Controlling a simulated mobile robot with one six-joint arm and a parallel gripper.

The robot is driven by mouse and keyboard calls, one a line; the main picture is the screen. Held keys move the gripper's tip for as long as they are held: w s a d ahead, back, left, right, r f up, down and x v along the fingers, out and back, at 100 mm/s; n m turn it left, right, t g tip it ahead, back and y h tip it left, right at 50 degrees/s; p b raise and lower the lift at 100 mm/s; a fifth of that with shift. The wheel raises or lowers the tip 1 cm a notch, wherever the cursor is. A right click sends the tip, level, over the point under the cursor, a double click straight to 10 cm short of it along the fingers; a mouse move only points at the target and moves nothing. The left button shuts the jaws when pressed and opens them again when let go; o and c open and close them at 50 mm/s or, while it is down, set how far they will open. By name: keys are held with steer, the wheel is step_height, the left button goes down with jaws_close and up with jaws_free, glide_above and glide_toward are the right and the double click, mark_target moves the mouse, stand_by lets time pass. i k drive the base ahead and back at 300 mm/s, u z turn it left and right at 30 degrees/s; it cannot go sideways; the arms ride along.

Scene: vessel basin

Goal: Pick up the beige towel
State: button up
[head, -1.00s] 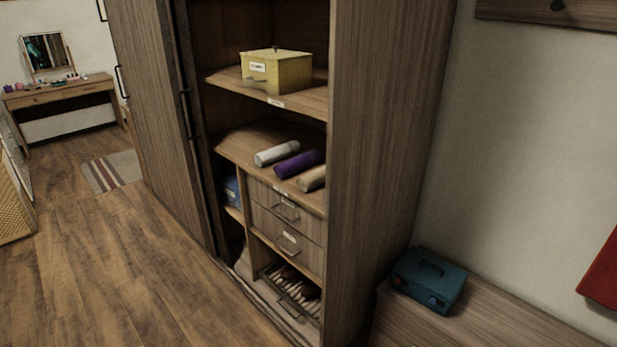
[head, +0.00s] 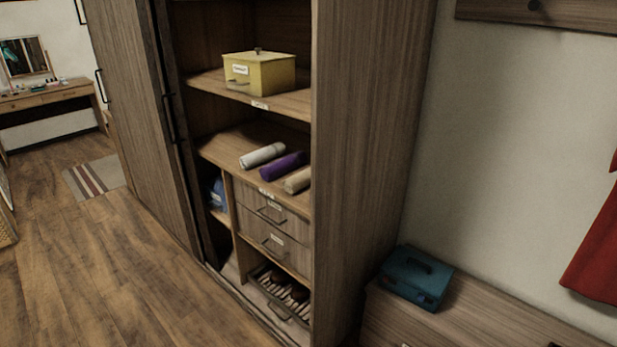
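A beige rolled towel (head: 298,181) lies on the middle shelf (head: 232,146) of the open wardrobe, at the right end of a row of rolls. The wardrobe's side panel hides its right end. A purple roll (head: 282,166) lies just left of it, and a white roll (head: 262,155) lies further left. My gripper is not in view.
A yellow box (head: 260,74) stands on the shelf above. Drawers (head: 270,227) sit under the rolls, with an open slatted rack (head: 283,297) below. A teal case (head: 415,277) rests on a low bench (head: 480,318) to the right.

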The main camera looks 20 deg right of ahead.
mark_target(298, 183)
steer(key=u, duration=4.35)
steer(key=i, duration=0.1)
steer(key=z, duration=3.05)
steer(key=i, duration=3.15)
steer(key=u, duration=0.05)
